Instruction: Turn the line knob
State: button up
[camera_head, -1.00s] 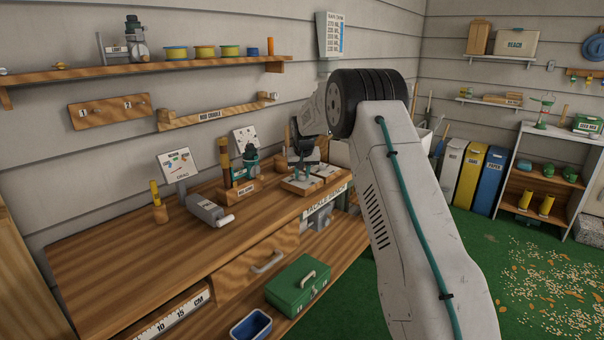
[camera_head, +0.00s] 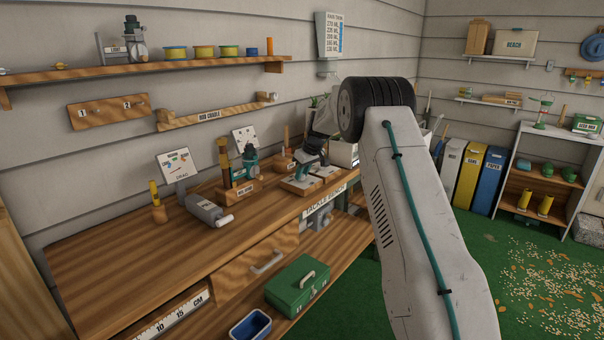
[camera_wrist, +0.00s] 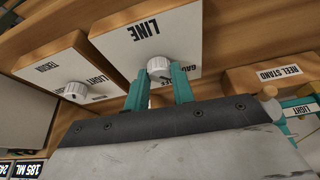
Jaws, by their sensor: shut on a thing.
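The line knob (camera_wrist: 158,67) is a small round white knob on a white panel (camera_wrist: 117,52) marked LINE, which shows upside down in the wrist view. My gripper (camera_wrist: 159,80) has teal fingers, one on each side of the knob, and is shut on it. The fingers hide part of the knob's sides. In the head view my gripper (camera_head: 303,168) is over the small white panels (camera_head: 298,184) at the bench's right end. The knob is too small and covered to make out there.
In the wrist view, a TENSION/LIGHT panel (camera_wrist: 70,72) with another white knob (camera_wrist: 76,92) is on the left. A reel stand (camera_wrist: 270,75) is close on the right. In the head view, a DRAG board (camera_head: 174,166) stands on the wooden bench (camera_head: 110,255), whose front left is clear.

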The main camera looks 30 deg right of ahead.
aim_at(310, 182)
jog(key=shift+n+y, duration=0.3)
jog(key=shift+n, duration=0.5)
jog(key=o, duration=1)
jog(key=v, duration=0.7)
jog(key=shift+d+r, duration=0.15)
jog(key=shift+r, duration=0.25)
